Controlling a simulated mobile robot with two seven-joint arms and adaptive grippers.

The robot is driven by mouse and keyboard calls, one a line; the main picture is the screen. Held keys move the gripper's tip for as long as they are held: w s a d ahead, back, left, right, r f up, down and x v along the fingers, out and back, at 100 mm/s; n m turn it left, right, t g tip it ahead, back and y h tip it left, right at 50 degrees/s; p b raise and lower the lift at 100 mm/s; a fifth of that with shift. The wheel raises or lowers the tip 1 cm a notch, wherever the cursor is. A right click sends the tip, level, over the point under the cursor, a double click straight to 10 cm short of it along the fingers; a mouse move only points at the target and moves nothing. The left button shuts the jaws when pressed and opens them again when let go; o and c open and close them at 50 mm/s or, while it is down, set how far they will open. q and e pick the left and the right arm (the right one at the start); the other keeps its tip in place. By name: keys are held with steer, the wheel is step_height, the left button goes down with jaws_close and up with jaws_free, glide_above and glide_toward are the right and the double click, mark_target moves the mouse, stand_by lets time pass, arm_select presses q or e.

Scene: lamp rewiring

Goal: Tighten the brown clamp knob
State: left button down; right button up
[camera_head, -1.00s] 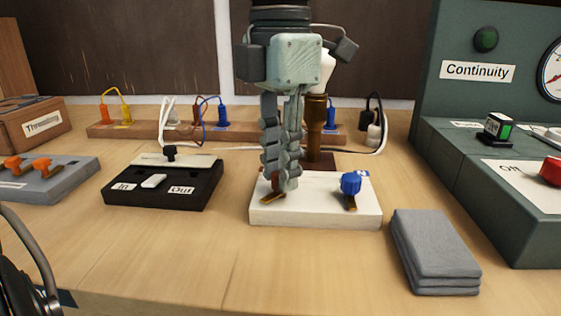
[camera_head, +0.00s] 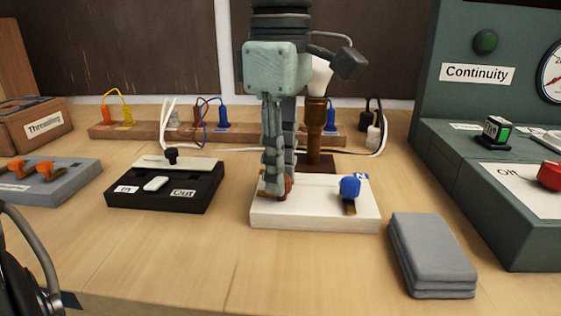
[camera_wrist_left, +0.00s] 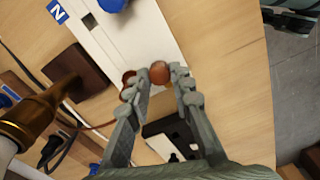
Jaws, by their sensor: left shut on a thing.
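The white terminal block (camera_head: 315,214) stands mid-bench, with a blue clamp knob (camera_head: 349,187) on its right part. My left gripper (camera_head: 275,190) points down at the block's left part, its fingers closed around the brown clamp knob (camera_head: 289,184), which they mostly hide in the head view. In the left wrist view, the round reddish-brown knob (camera_wrist_left: 159,72) shows between the fingertips (camera_wrist_left: 155,78). The white block (camera_wrist_left: 140,35) there carries a blue "N" label. My right gripper is not in view.
A brown lamp stem (camera_head: 315,130) stands close behind the block. A folded grey cloth (camera_head: 433,255) lies front right. A black In/Out box (camera_head: 165,187) is to the left, and the green Continuity tester (camera_head: 470,190) to the right. The front middle of the bench is clear.

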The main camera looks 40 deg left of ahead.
arm_select(q)
steer(key=m, duration=0.3)
steer(key=shift+m+p, duration=0.3)
steer(key=shift+m, duration=1.1)
steer(key=m+p, duration=0.1)
steer(key=m, duration=0.2)
steer(key=shift+w, duration=0.1)
steer(key=m+p, duration=0.1)
steer(key=m, duration=0.4)
steer(key=shift+m, duration=1.7)
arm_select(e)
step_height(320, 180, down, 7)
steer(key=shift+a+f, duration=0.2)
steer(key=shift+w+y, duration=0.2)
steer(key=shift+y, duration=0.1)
